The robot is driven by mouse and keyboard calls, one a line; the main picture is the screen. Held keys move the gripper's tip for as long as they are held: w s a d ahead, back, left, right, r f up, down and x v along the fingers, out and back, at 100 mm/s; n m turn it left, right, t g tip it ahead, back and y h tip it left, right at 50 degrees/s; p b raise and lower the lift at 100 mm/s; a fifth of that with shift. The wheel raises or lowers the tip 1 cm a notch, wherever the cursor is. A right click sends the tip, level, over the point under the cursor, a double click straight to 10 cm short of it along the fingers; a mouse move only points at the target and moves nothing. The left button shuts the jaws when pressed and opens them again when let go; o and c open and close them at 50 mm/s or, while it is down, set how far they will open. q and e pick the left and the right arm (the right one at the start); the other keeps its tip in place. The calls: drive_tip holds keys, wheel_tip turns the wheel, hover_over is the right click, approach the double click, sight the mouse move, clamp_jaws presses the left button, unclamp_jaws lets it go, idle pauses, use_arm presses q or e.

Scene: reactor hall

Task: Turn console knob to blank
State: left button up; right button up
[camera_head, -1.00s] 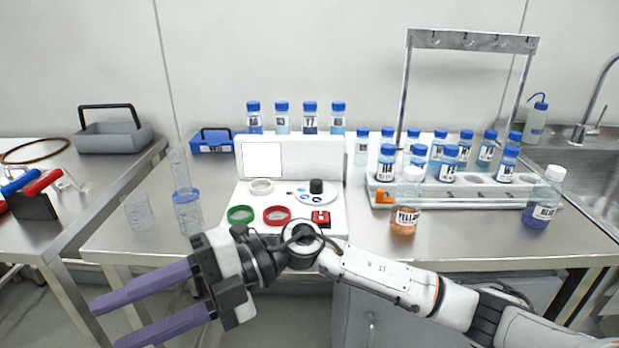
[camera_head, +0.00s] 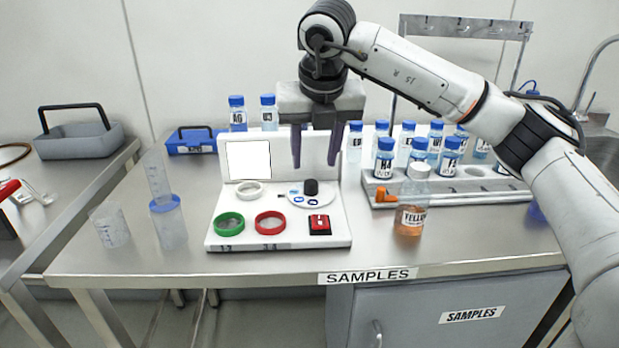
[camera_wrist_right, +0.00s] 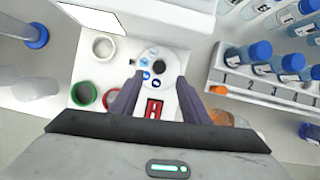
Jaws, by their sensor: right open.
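The white console (camera_head: 222,205) stands on the steel bench with a blank white screen (camera_head: 249,160) on its upright back. Its black knob (camera_head: 311,187) sits on a round white dial (camera_head: 298,197) with small blue marks. My right gripper (camera_head: 315,162) points down above the knob, open and empty, its purple fingers apart on either side of it. In the right wrist view the knob (camera_wrist_right: 158,66) shows beyond and between the two fingertips (camera_wrist_right: 155,82), not touched. My left gripper is not in view.
Green (camera_head: 229,224) and red (camera_head: 270,223) rings and a red switch (camera_head: 319,225) sit at the console's front. A YELLOW-labelled bottle (camera_head: 411,208) and a rack of blue-capped bottles (camera_head: 450,188) stand to the right. Clear cylinders (camera_head: 170,225) stand left.

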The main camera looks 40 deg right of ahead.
sight(311, 183)
drive_tip(key=x, duration=0.7)
drive_tip(key=shift+w+f, duration=0.1)
drive_tip(key=shift+f, duration=0.2)
drive_tip(key=c, duration=1)
